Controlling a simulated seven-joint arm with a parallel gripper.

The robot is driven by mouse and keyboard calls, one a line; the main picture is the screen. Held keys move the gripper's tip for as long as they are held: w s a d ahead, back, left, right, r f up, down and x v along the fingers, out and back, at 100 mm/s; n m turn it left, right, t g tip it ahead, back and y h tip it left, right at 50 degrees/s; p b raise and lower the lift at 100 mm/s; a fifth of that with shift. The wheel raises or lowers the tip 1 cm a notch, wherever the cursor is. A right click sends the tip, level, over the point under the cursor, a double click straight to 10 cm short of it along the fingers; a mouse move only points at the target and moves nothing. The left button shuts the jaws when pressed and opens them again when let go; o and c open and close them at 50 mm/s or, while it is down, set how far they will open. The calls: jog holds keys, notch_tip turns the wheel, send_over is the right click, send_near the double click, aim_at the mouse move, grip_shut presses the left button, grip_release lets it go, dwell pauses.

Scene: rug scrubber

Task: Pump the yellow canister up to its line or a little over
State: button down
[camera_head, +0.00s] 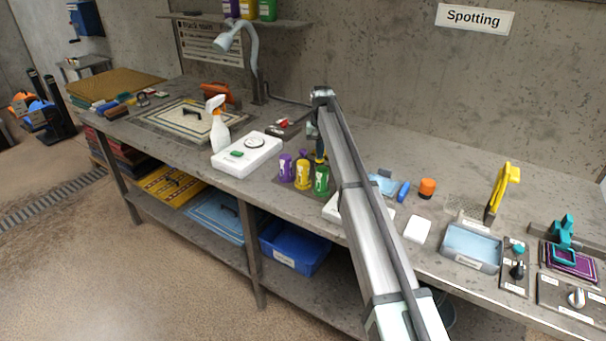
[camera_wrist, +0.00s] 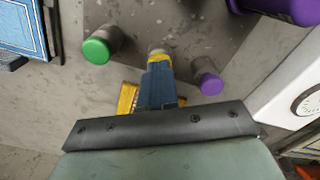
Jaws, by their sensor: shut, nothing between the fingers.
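The yellow canister (camera_head: 302,174) stands between the purple canister (camera_head: 285,167) and the green canister (camera_head: 321,180). Its line is too small to make out. My gripper (camera_head: 320,158) is shut and empty, pointing down just behind the yellow and green canisters. In the wrist view, its closed fingers (camera_wrist: 157,85) lie between a green round cap (camera_wrist: 97,50) and a purple round cap (camera_wrist: 210,82). Yellow shows around the fingers, but I cannot tell which part is a pump cap. Whatever lies under the fingertips is hidden, so contact cannot be told.
A white box with a dial (camera_head: 246,155) and a spray bottle (camera_head: 218,124) stand left of the canisters. To the right are an orange-capped jar (camera_head: 427,188), a white block (camera_head: 417,229) and a pale blue tray (camera_head: 472,247). My arm crosses the bench.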

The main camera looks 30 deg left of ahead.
jog(key=shift+f, duration=0.3)
jog(key=shift+r, duration=3.55)
jog(key=shift+f, duration=1.95)
jog(key=shift+f, duration=1.6)
jog(key=shift+r, duration=3.55)
